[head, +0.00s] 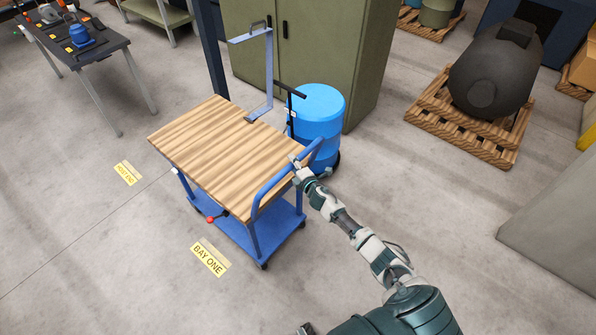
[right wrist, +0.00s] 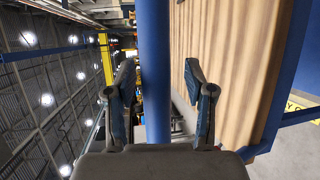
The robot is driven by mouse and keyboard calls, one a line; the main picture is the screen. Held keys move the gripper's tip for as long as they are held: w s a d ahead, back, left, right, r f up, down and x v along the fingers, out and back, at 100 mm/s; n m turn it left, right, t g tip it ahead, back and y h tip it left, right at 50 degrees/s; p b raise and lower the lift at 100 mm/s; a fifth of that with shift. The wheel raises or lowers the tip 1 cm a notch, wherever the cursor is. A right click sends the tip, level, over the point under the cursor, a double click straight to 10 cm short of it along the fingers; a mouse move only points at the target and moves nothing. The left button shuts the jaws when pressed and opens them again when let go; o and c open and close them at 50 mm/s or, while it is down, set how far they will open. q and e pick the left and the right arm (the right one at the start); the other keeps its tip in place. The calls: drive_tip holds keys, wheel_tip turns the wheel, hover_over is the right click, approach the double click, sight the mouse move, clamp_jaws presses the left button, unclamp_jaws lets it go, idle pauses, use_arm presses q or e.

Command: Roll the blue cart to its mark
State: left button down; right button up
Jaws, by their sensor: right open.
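The blue cart (head: 222,155) stands on the floor with a wooden top, a blue lower shelf and a raised blue handle (head: 285,182) at its right end. My right gripper (head: 295,163) is at the upper part of this handle. In the right wrist view the open fingers (right wrist: 159,75) stand on either side of the blue handle bar (right wrist: 155,60), with gaps beside it. The wooden top (right wrist: 230,70) shows at the right there. A yellow floor mark reading BAY ONE (head: 210,257) lies in front of the cart. My left gripper is not in view.
A second yellow floor label (head: 127,172) lies left of the cart. A blue barrel (head: 320,112) stands close behind the handle, before a green cabinet (head: 345,50). A dark workbench (head: 95,50) stands at the upper left. Floor left and front is open.

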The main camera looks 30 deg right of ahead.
drive_tip(key=s+r, duration=0.1)
drive_tip(key=s, duration=1)
drive_tip(key=shift+a+r, duration=0.15)
drive_tip(key=shift+r, duration=0.25)
drive_tip(key=s+f+m+g+b, duration=0.1)
drive_tip(key=s+f+m+g, duration=0.35)
drive_tip(key=f, duration=0.75)
drive_tip(key=s+f+m+g+h, duration=0.1)
drive_tip(key=s+f, duration=0.7)
drive_tip(key=f, duration=0.3)
drive_tip(key=s+f+m+g+b, duration=0.1)
drive_tip(key=s+f+m+g, duration=0.15)
drive_tip(key=s+f, duration=0.65)
drive_tip(key=s+a+f+m+g, duration=0.2)
drive_tip(key=s+f, duration=0.4)
drive_tip(key=s, duration=0.4)
drive_tip(key=s+a+f+m+g, duration=0.2)
drive_tip(key=s+f, duration=0.5)
drive_tip(key=s, duration=0.4)
drive_tip(key=s+a+f+m+g+y, duration=0.1)
drive_tip(key=s+a+f+m+g, duration=0.1)
drive_tip(key=s+a+f+m, duration=0.2)
drive_tip(key=s+a+f, duration=0.1)
drive_tip(key=s+f, duration=0.2)
drive_tip(key=s, duration=0.3)
drive_tip(key=shift+s+a+g+b, duration=0.4)
drive_tip(key=shift+f, duration=0.1)
